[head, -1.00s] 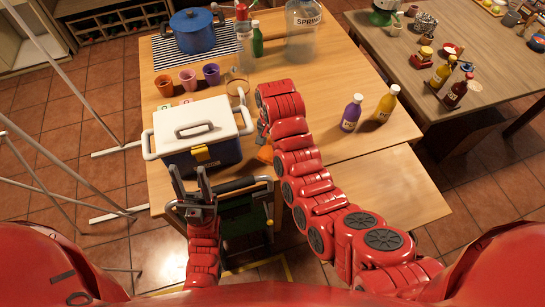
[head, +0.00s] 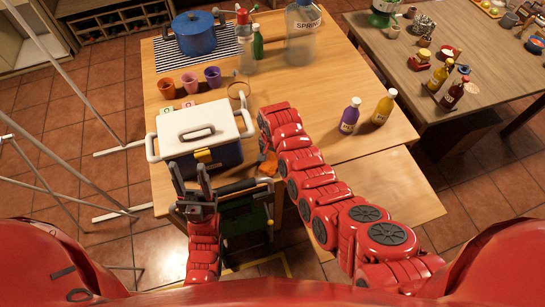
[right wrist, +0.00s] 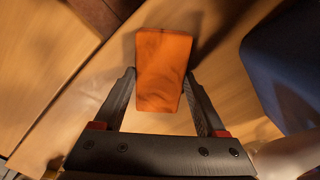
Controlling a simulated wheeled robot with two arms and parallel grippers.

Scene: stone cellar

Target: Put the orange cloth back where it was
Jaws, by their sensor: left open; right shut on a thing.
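The orange cloth (right wrist: 163,60) is a flat orange piece between the two fingertips of my right gripper (right wrist: 160,88) in the right wrist view. That gripper is shut on it. In the head view the cloth (head: 268,165) shows as a small orange patch beside the cooler's right side, near the table's front edge. My right arm hides most of the right gripper there. My left gripper (head: 190,178) is open and empty, in front of the cooler. I cannot tell whether the cloth touches the tabletop.
The blue cooler with a white lid (head: 199,128) stands left of the cloth. Three cups (head: 190,81), a clear glass (head: 238,93), a blue pot (head: 196,35) and a purple bottle (head: 350,115) stand on the wooden table (head: 320,85). The table's right middle has free room.

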